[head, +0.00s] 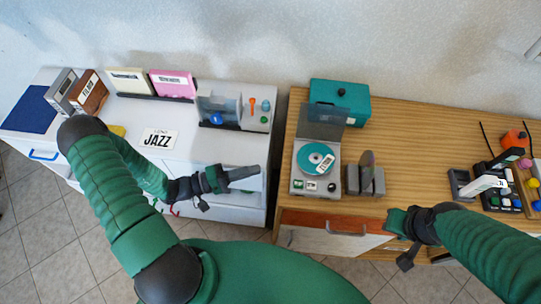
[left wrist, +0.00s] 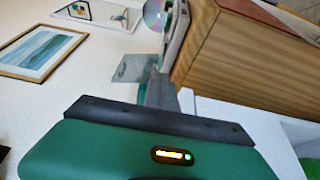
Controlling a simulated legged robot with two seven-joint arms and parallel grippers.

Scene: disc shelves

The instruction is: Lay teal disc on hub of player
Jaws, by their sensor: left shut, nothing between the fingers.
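The teal disc (head: 308,163) lies flat on the grey player (head: 299,184), with a white label on its face. The hub is covered, and I cannot tell whether the disc is seated on it. The player's lid (head: 321,125) stands raised behind. My left gripper (head: 254,172) is shut and empty, left of the player and apart from the disc, over the front of the white cabinet. My right gripper (head: 398,221) is in front of the wooden cabinet's edge, to the right of the player; its fingers do not show clearly.
A teal box (head: 339,97) stands behind. A gap separates the cabinets. A wooden drawer (head: 330,241) is below the player.

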